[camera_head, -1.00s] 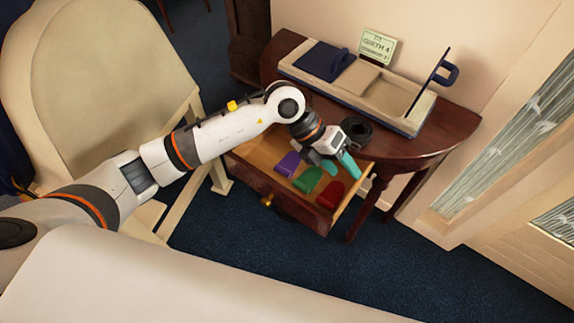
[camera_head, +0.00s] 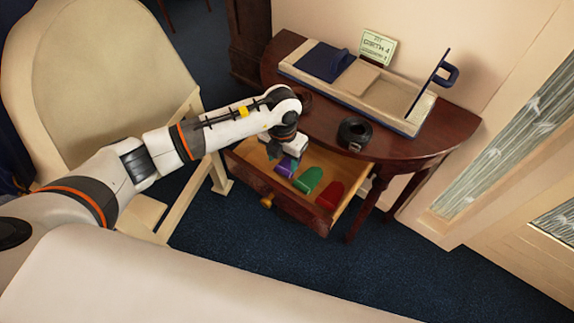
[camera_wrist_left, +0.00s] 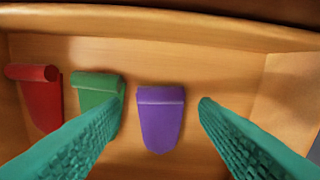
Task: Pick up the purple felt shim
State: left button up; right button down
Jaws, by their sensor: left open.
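The purple felt shim (camera_head: 285,169) lies in the open drawer (camera_head: 262,181), partly hidden by my left gripper (camera_head: 283,154) in the head view. In the left wrist view the purple shim (camera_wrist_left: 160,120) lies flat on the drawer floor, with a folded lip at its top edge. My left gripper (camera_wrist_left: 161,96) is open and empty, its teal fingers on either side of the purple shim in that view, apart from it. The left finger overlaps the green shim (camera_wrist_left: 95,92) in the picture. My right gripper is not in view.
The green shim (camera_head: 308,180) and a red shim (camera_head: 330,195) lie to the right in the drawer. On the table (camera_head: 420,146) above are a black ring-shaped roll (camera_head: 355,132), a beige tray with navy parts (camera_head: 400,95) and a sign (camera_head: 377,46). A chair (camera_head: 95,75) stands left.

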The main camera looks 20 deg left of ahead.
aim_at(282, 171)
pick_arm(q)
jog(key=f, duration=0.4)
jog(key=shift+s+f, duration=0.15)
jog(key=shift+s, duration=0.05)
jog(key=shift+c, duration=0.5)
jog(key=c, duration=0.5)
jog(key=shift+a, duration=0.1)
